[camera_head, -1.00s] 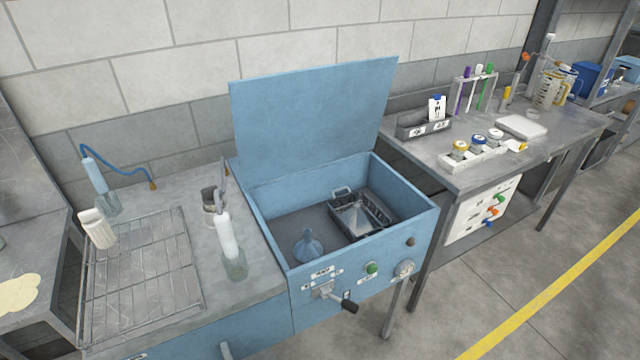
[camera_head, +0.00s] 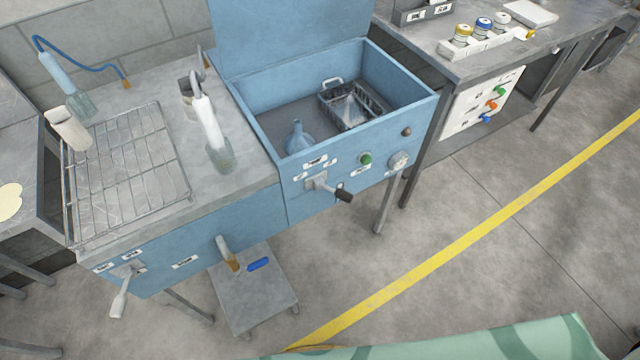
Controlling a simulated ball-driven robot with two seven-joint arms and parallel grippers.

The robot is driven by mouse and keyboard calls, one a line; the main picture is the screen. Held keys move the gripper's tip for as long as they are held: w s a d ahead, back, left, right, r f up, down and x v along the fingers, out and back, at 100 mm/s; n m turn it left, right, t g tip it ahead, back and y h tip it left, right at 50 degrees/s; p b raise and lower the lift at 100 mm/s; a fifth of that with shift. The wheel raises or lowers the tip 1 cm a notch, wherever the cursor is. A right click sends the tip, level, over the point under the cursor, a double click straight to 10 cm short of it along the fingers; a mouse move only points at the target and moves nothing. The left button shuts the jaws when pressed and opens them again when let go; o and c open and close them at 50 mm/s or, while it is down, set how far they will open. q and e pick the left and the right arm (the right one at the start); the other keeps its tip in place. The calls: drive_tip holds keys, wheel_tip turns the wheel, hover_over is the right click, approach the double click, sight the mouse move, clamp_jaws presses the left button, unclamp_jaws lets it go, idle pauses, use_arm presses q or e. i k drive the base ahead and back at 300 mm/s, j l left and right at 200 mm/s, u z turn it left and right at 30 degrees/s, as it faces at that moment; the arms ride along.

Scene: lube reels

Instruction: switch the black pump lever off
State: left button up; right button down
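The black pump lever (camera_head: 342,195) is a metal arm with a black grip on the front panel of the blue open-lidded washer box (camera_head: 310,185). It points to the right and slightly down from its pivot. White labels sit on the panel above and beside the pivot; their text is too small to read. A green button (camera_head: 366,159) and a pale round knob (camera_head: 398,160) are on the same panel, to the right of the lever. Neither of my grippers is in view.
A second lever with a pale grip (camera_head: 119,304) hangs at the lower left. A low grey cart (camera_head: 251,305) holding a blue object (camera_head: 258,264) stands under the spout (camera_head: 228,254). A wire rack (camera_head: 128,170) lies on the left bench. Floor in front of the box is open.

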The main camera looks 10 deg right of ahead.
sight(341, 194)
drive_tip(key=i+l+u, duration=0.1)
drive_tip(key=u, duration=0.3)
drive_tip(key=l+u, duration=0.25)
drive_tip(key=u, duration=0.2)
drive_tip(key=l+u, duration=0.25)
drive_tip(key=u, duration=0.15)
drive_tip(key=l+u, duration=0.2)
drive_tip(key=l, duration=0.35)
drive_tip(key=k+l+u, duration=0.15)
drive_tip(key=l, duration=0.35)
drive_tip(key=l+u, duration=0.2)
drive_tip(key=l, duration=0.35)
drive_tip(key=k+l+z, duration=0.1)
drive_tip(key=k+l, duration=0.3)
drive_tip(key=l, duration=0.15)
drive_tip(key=k+l+z, duration=0.25)
drive_tip(key=k+l, duration=0.15)
drive_tip(key=k, duration=0.15)
